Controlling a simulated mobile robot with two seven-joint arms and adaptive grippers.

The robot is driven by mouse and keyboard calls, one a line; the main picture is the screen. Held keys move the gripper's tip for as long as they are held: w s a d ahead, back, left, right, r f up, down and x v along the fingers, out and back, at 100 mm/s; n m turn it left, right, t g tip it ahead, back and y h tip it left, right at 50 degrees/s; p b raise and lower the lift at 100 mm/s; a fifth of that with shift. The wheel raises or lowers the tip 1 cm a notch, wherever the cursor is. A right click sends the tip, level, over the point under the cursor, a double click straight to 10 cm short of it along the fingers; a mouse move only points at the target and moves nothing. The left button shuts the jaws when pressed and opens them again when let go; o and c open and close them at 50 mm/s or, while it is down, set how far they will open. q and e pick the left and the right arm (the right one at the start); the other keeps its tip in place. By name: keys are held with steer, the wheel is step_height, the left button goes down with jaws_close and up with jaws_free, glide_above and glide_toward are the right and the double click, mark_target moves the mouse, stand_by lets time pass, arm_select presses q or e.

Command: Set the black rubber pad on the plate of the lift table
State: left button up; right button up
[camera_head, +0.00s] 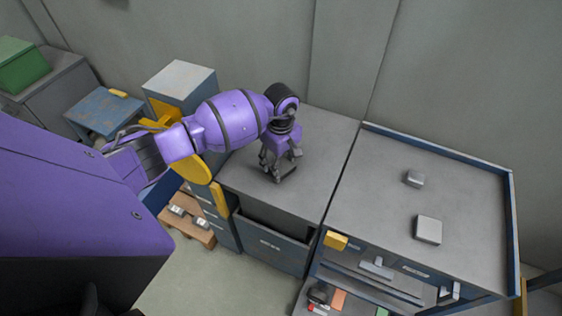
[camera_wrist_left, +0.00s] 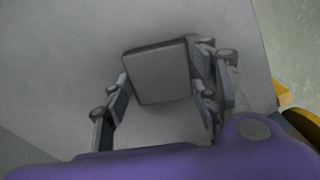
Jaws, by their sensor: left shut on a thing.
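My left gripper (camera_head: 280,168) points down over the grey top of the left cabinet. Its fingers are shut on a dark square pad, the black rubber pad (camera_wrist_left: 160,74), which fills the space between the fingertips in the left wrist view. In the head view only a dark sliver of the pad shows at the fingertips. I cannot tell whether the pad touches the cabinet top. A low table with a scuffed blue plate (camera_head: 98,116) stands at the left behind my arm; I cannot tell for sure that it is the lift table. My right gripper is out of view.
The left cabinet top (camera_head: 328,135) is otherwise clear. The right bench (camera_head: 460,180) has a raised blue rim and two grey blocks (camera_head: 428,229). A blue-grey cabinet (camera_head: 180,78) stands behind my arm. A green box (camera_head: 22,65) is at far left.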

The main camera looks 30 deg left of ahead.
arm_select(q)
steer(key=shift+f, duration=0.15)
steer(key=o, duration=1.2)
